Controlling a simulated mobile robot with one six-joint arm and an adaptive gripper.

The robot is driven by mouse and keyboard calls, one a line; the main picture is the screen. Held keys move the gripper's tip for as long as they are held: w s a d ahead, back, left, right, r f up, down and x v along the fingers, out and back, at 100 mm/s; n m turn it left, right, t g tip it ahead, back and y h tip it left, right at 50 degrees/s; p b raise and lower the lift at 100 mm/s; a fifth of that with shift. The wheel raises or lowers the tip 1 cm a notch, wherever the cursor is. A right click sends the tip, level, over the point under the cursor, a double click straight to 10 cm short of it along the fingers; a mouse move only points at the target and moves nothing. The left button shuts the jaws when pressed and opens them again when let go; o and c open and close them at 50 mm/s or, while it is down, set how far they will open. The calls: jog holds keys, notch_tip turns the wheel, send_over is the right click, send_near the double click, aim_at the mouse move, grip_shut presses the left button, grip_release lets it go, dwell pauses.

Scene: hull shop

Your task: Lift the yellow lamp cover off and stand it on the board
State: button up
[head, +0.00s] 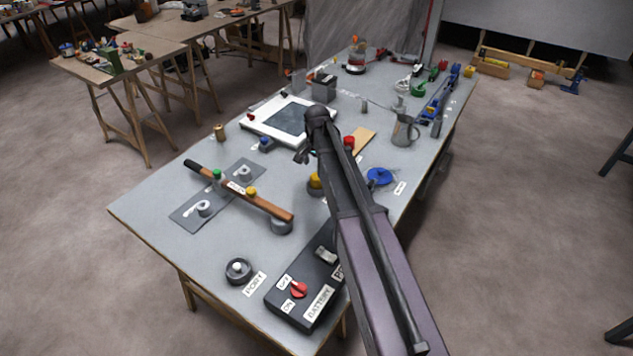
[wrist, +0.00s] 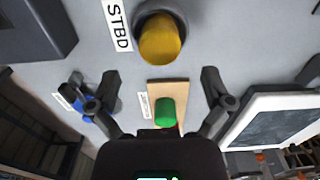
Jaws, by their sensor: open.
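The yellow lamp cover (wrist: 160,42) sits in a dark round base beside the STBD label in the wrist view. In the head view the yellow cover (head: 314,181) is partly hidden by my arm. The wooden board (head: 364,138) lies flat farther up the table, partly behind my arm; it also shows in the wrist view (wrist: 168,88). A green cover (wrist: 166,110) is on the board in the wrist view, and a red cover (head: 349,142) shows at the board in the head view. My gripper (head: 304,157) is open and empty, with the yellow cover ahead of its spread fingers (wrist: 156,92).
An uncovered PORT lamp (head: 238,270) and a black battery box (head: 306,289) are at the near end. A wooden bar (head: 240,190) lies left of the yellow cover.

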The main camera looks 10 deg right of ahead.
aim_at(316, 176)
jog(key=shift+s+f+b, duration=0.1)
jog(key=shift+f+b, duration=2.15)
jog(key=shift+f, duration=0.15)
jog(key=shift+a, duration=0.1)
jog(key=c, duration=1)
